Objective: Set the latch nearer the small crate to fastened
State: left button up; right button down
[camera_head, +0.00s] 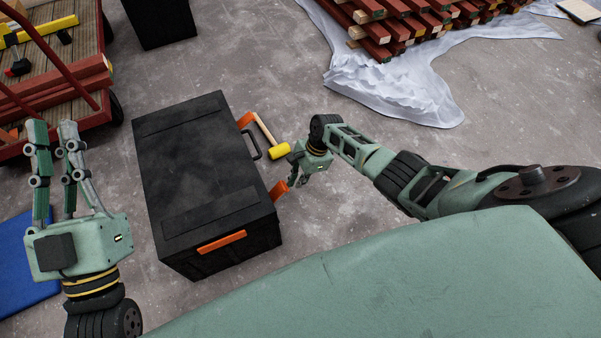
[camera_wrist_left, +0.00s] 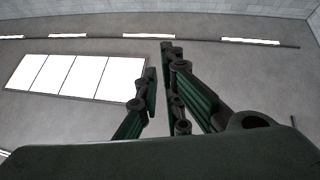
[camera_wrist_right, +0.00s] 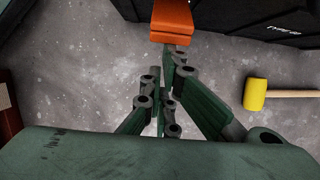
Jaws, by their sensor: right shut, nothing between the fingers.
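A large black case (camera_head: 190,150) stands on the floor, lid down. Two orange latches show on its right side, on either side of a black handle (camera_head: 252,145). The far latch (camera_head: 245,119) lies nearer the small black crate (camera_head: 160,22) at the top. The near latch (camera_head: 278,190) juts out beside my right gripper (camera_head: 294,180). In the right wrist view an orange latch (camera_wrist_right: 172,18) is just beyond the shut, empty fingertips; I cannot tell whether they touch. My left gripper (camera_head: 53,128) is open and empty, raised left of the case.
A yellow-headed mallet (camera_head: 279,150) lies on the floor by the case's right side. A red cart (camera_head: 60,70) stands at left, a blue mat (camera_head: 25,270) below it. Stacked battens (camera_head: 400,30) lie on a pale sheet (camera_head: 400,90) at the top.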

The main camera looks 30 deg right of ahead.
pick_arm(q)
notch_tip(320, 180, down, 18)
jog(key=a+g+y+p, duration=0.2)
jog(key=g+y+p, duration=0.2)
jog(key=g, duration=0.6)
jog(key=s+a+f+g+y+p, duration=0.1)
jog(key=s+a+f+g+p, duration=0.1)
jog(key=s, duration=0.5)
jog(key=s+a+f+n+g+y+p, duration=0.1)
jog(key=s+a+f+g+p, duration=0.2)
jog(key=s+f+g, duration=0.3)
jog(key=shift+s+a+f+g, duration=0.4)
jog(key=shift+s+g, duration=0.6)
jog(key=shift+s, duration=0.15)
pick_arm(e)
jog(key=a+r+h, duration=0.1)
jog(key=r, duration=0.1)
jog(key=a+r+h, duration=0.2)
jog(key=shift+w+a+r+h, duration=0.1)
jog(key=shift+a+r+h, duration=0.05)
jog(key=shift+a+h, duration=0.15)
pick_arm(q)
jog(key=shift+w, duration=0.1)
pick_arm(e)
jog(key=shift+r, duration=0.15)
